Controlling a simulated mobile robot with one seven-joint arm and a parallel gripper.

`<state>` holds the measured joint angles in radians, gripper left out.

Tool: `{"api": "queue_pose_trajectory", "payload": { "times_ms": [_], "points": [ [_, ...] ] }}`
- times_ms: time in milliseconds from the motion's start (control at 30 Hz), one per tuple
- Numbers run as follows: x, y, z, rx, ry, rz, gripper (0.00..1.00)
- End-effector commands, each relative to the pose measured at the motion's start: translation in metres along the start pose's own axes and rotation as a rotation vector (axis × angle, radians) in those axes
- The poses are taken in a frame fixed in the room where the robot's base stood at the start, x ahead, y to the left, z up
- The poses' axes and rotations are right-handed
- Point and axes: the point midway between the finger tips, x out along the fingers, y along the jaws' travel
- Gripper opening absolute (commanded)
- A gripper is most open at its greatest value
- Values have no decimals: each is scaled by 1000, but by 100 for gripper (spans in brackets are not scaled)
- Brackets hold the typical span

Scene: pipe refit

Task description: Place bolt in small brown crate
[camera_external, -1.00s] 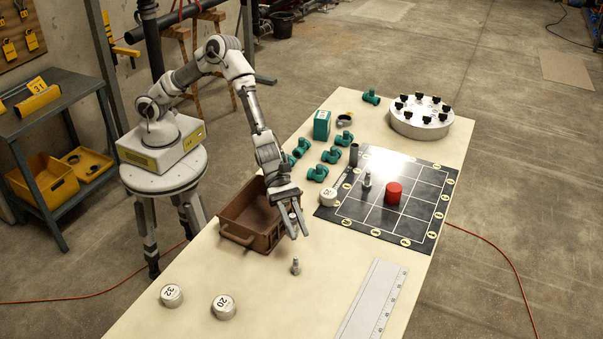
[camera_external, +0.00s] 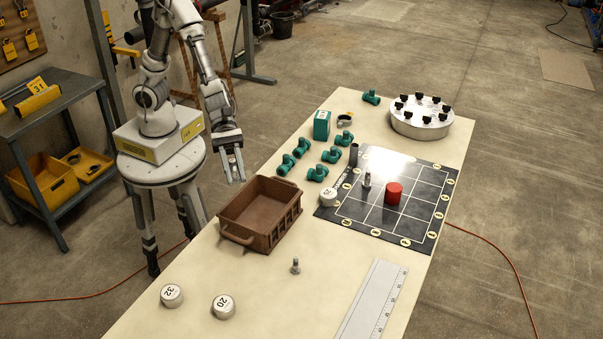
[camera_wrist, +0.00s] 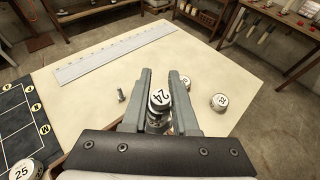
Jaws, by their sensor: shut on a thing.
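One bolt (camera_external: 296,266) stands upright on the table in front of the crate; it also shows in the wrist view (camera_wrist: 122,95). Another grey bolt-like piece (camera_external: 367,180) stands on the black grid board. The small brown crate (camera_external: 238,236) sits at the table's left edge, and its visible inside looks empty. My gripper (camera_external: 238,176) is raised behind and left of the crate, off the table edge.
White discs marked 32 (camera_external: 171,296) and 20 (camera_external: 223,307) lie at the near end. A ruler (camera_external: 372,305) lies on the right. The grid board (camera_external: 425,205) holds a red cylinder (camera_external: 393,194). Several green fittings (camera_external: 331,156) stand beyond the crate.

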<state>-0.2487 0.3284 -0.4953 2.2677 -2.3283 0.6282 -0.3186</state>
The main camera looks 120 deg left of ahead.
Motion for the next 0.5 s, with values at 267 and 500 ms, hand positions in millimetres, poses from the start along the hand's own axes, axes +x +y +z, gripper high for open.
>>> {"api": "queue_pose_trajectory", "payload": {
  "times_ms": [267,500],
  "points": [
    [4,37,-21,-7,1,3,0],
    [14,82,-46,-4,-1,2,0]
  ]
}}
